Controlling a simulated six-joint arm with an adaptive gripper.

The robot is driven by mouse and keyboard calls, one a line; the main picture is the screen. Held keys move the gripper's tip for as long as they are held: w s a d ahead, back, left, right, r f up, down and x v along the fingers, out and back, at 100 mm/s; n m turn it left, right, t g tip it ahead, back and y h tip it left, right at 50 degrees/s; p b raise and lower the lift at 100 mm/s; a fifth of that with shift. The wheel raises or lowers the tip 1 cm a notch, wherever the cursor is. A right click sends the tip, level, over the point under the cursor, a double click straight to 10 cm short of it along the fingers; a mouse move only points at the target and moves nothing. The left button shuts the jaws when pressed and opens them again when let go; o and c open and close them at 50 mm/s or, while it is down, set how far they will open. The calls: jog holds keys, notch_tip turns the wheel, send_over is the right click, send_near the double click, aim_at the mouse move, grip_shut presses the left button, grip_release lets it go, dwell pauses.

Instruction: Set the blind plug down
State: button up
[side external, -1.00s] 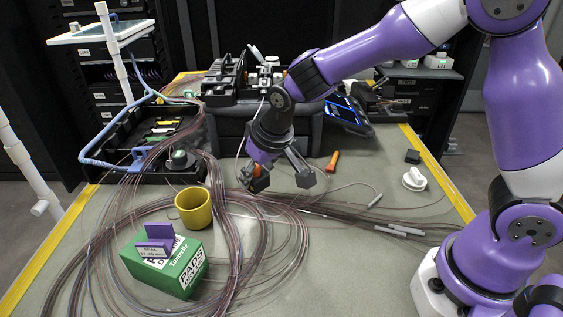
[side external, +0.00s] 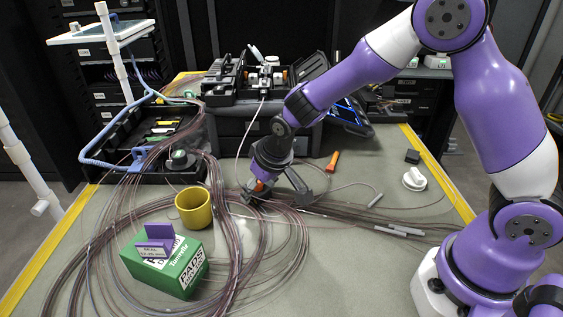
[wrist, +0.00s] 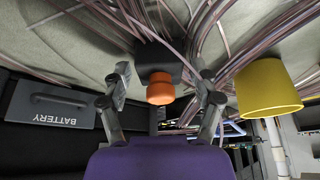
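A dark block with a round orange cap, which I take for the blind plug (wrist: 160,92), is low at the bench among the cables. It lies between the fingers of my gripper (wrist: 163,82), with a visible gap on each side in the wrist view. In the side external view the orange cap (side external: 259,185) shows beside the left finger. My gripper (side external: 277,192) points down, low over the cable bundle, with its fingers spread. Whether the block's underside touches the bench is hidden.
Loose cable coils (side external: 225,245) cover the middle of the bench. A yellow cup (side external: 193,210) and a green box (side external: 165,268) stand to the left. An orange tool (side external: 333,161) and a white reel (side external: 414,180) lie to the right. Bare bench remains at the front right.

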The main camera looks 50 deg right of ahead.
dwell(0.3)
jog(key=v, duration=1.2)
jog(key=s+d+r, duration=0.2)
jog(key=s+d, duration=0.1)
jog(key=s, duration=0.4)
jog(key=s+d+r+t, duration=0.1)
jog(key=s+d+r, duration=0.2)
jog(key=s, duration=0.4)
jog(key=shift+s, duration=0.2)
